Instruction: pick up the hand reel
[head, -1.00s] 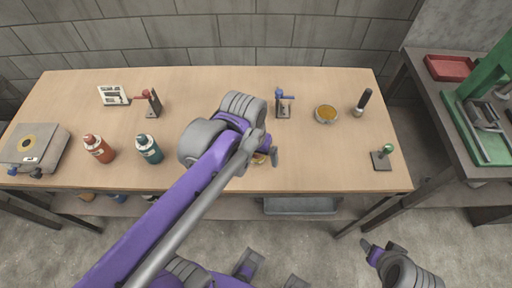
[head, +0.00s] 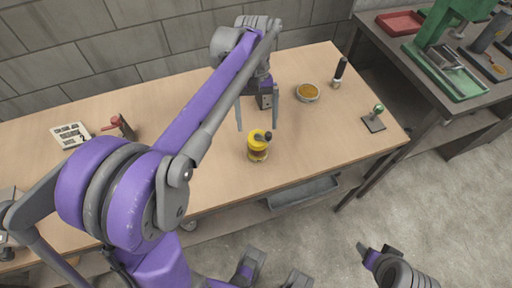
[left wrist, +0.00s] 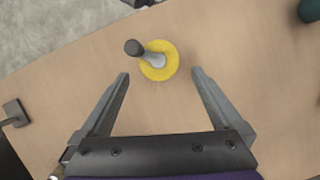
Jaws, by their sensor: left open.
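The hand reel (head: 258,147) is a small yellow drum with a grey crank and dark knob on top, standing on the wooden table near its front edge. It also shows at the top middle of the left wrist view (left wrist: 163,69), its crank pointing left. My left gripper (head: 257,127) is open, pointing down, with its fingers apart over the back of the reel in the head view. In the left wrist view the gripper (left wrist: 160,74) has one fingertip on each side of the reel, with gaps to both. Nothing is held.
A round amber dish (head: 308,92), a black-handled tool (head: 340,72) and a green-knobbed piece (head: 374,122) stand to the right. A red-handled clamp (head: 122,127) and white panel (head: 70,135) are at left. A side bench holds a green press (head: 450,65) and red tray (head: 400,23).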

